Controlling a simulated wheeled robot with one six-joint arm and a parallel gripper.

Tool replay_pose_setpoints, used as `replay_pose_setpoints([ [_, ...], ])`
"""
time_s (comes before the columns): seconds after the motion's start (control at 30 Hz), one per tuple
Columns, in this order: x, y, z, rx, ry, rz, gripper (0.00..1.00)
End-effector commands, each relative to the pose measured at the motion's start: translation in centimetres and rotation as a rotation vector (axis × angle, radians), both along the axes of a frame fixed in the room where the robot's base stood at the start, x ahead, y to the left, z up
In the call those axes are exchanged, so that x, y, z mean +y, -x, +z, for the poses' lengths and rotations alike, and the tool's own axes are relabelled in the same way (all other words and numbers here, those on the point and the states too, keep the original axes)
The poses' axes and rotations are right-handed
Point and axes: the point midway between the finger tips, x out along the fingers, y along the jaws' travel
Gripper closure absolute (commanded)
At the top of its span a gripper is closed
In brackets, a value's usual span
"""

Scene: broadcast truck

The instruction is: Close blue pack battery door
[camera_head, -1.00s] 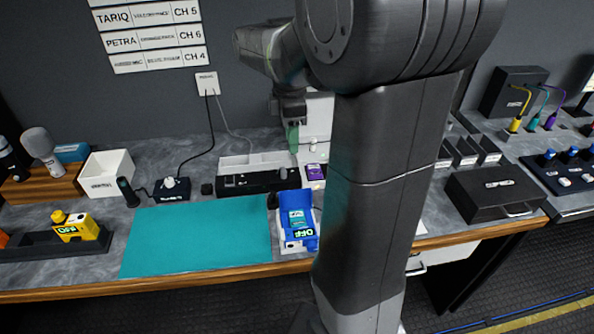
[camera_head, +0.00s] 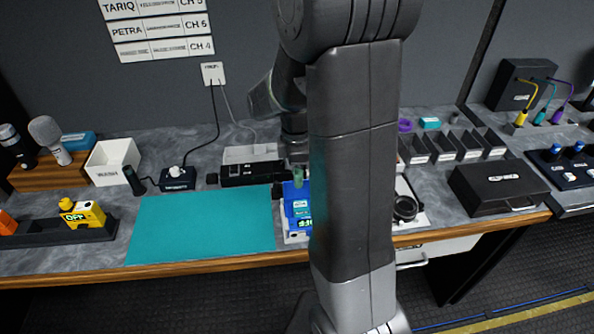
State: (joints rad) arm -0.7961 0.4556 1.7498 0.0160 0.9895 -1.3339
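The blue pack (camera_head: 297,204) stands at the front edge of the desk, right of the teal mat. Its right side is hidden behind my arm. A teal panel, perhaps the battery, and a small lit display show on it. I cannot make out the door or how far open it is. My gripper (camera_head: 298,168) hangs down just behind and above the pack, partly hidden by my arm. Its fingers are too small and covered to tell whether they are open or shut, and I cannot tell whether it touches the pack.
A teal mat (camera_head: 205,226) lies left of the pack. A yellow pack (camera_head: 84,214) sits in a dark tray at the far left. A black device (camera_head: 252,172) is behind the mat. Headphones (camera_head: 405,208) and a black case (camera_head: 497,187) are to the right.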

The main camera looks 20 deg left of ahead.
Motion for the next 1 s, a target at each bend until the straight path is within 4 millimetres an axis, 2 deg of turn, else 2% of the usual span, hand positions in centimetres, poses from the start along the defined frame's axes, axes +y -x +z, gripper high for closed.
replay_pose_setpoints([
  [0.13,0.01,-0.01,0.01,0.0,0.0,0.0,0.67],
  [0.3,0.01,-0.01,0.03,0.0,0.0,0.0,1.0],
  [1.0,-0.05,0.08,0.01,-0.013,-0.008,0.0,1.0],
])
